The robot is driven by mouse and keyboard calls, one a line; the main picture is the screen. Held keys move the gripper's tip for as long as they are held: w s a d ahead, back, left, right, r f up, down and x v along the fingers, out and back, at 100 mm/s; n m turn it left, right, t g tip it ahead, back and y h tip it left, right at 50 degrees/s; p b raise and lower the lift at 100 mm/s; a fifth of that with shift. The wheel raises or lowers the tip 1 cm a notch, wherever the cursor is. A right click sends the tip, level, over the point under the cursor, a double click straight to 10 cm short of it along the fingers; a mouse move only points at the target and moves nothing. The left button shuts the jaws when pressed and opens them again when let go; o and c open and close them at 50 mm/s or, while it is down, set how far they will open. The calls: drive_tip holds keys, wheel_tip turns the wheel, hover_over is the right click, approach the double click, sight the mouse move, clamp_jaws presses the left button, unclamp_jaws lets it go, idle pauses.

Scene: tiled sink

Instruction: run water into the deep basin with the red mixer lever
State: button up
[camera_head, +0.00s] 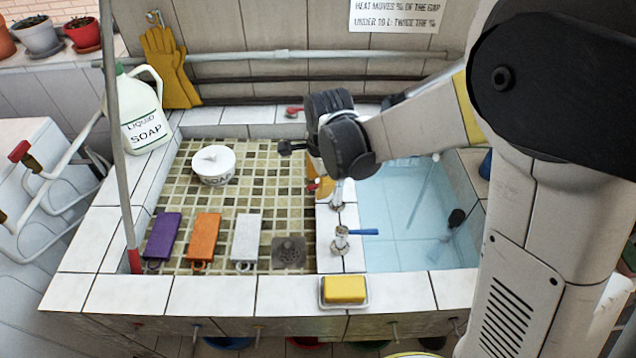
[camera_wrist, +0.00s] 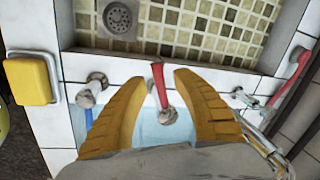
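The red mixer lever (camera_wrist: 158,85) sits on a round metal fitting on the white tiled divider and points toward the mosaic basin. In the head view its red tip (camera_head: 312,187) shows just beside my gripper (camera_head: 319,187), whose arm hides most of it. In the wrist view my gripper (camera_wrist: 160,84) is open, with one orange finger on each side of the lever; I cannot tell whether either touches it. The deep basin (camera_head: 390,205) has pale blue tiles and lies right of the divider. I see no clear stream of water from the mixer.
A blue lever (camera_head: 363,232) stands nearer on the divider. Another red handle (camera_head: 293,111) is at the back ledge. A yellow sponge (camera_head: 344,289) sits on the front rim.

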drive_tip(key=shift+s, duration=0.1)
clamp_jaws()
drive_tip(key=w+m, duration=0.1)
drive_tip(key=m, duration=0.1)
drive_tip(key=w+m, duration=0.1)
drive_tip(key=m, duration=0.1)
drive_tip(key=shift+a+h, duration=0.2)
drive_tip(key=shift+h, duration=0.2)
unclamp_jaws()
drive_tip(key=shift+w, duration=0.15)
